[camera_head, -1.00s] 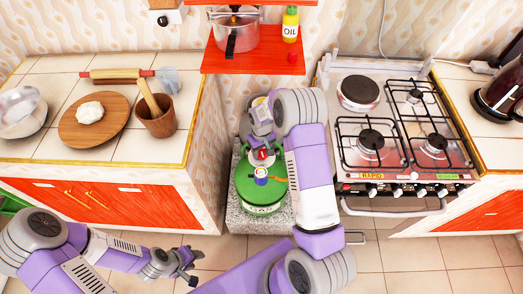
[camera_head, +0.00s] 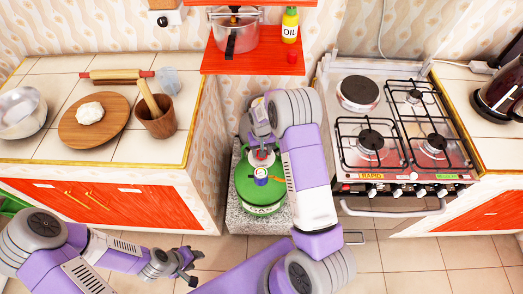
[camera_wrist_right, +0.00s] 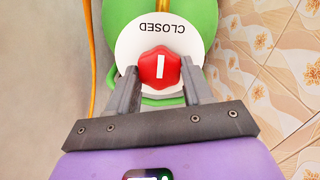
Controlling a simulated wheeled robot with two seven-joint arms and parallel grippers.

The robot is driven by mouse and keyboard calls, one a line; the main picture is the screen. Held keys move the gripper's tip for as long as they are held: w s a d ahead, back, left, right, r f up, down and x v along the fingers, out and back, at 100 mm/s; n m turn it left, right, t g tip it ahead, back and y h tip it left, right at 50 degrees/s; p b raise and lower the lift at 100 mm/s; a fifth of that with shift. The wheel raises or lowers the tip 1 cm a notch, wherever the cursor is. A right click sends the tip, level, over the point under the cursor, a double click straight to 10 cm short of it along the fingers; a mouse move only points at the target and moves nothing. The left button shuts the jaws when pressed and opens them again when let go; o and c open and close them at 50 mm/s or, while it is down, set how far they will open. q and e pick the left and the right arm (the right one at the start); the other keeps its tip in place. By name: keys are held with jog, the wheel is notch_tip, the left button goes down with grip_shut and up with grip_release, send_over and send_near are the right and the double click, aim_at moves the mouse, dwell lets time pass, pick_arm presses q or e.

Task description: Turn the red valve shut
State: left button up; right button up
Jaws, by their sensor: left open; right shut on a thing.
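The red valve (camera_wrist_right: 160,67) is a small knob with a white bar on a white disc (camera_wrist_right: 130,50) marked CLOSED. In the right wrist view the lettering is upside down beyond the knob, and the bar runs roughly up and down, in line with it. The valve sits on top of the green gas cylinder (camera_head: 262,200), which also shows in the wrist view (camera_wrist_right: 203,20). My right gripper (camera_wrist_right: 161,76) is shut on the valve, one finger on each side; in the head view it reaches the valve from above. My left gripper (camera_head: 190,268) is open and empty, low over the floor.
The cylinder stands on a speckled block (camera_head: 236,215) between the left counter (camera_head: 105,168) and the stove (camera_head: 405,180). A red shelf (camera_head: 253,62) with a pot (camera_head: 236,38) and oil bottle (camera_head: 290,24) hangs above. An orange hose (camera_wrist_right: 92,60) runs beside the valve.

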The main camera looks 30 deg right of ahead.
jog(key=o, duration=1)
jog(key=shift+o, duration=0.2)
notch_tip(320, 180, up, 8)
jog(key=shift+f+p, duration=0.2)
jog(key=shift+p, duration=0.7)
